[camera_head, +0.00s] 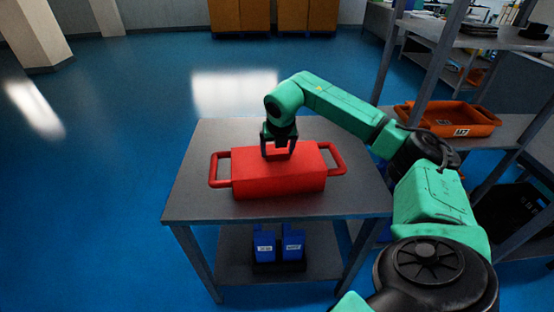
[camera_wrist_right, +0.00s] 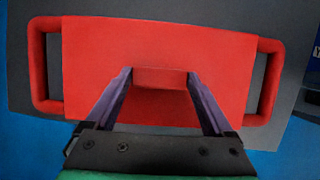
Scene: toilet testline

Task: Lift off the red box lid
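A red box (camera_head: 279,182) with a loop handle at each end sits on the grey table. Its flat red lid (camera_head: 300,158) is on top, with no gap showing below it. My right gripper (camera_head: 279,153) points down over the middle of the lid. In the right wrist view its two fingers (camera_wrist_right: 160,75) stand one at each end of a raised red lid handle (camera_wrist_right: 160,78). They look very close to it, but I cannot tell whether they press on it. My left gripper is not in view.
The grey table (camera_head: 190,200) has bare top around the box. Blue containers (camera_head: 278,246) stand on its lower shelf. An orange tray (camera_head: 446,120) lies on the shelf rack at right. Blue floor at left is clear.

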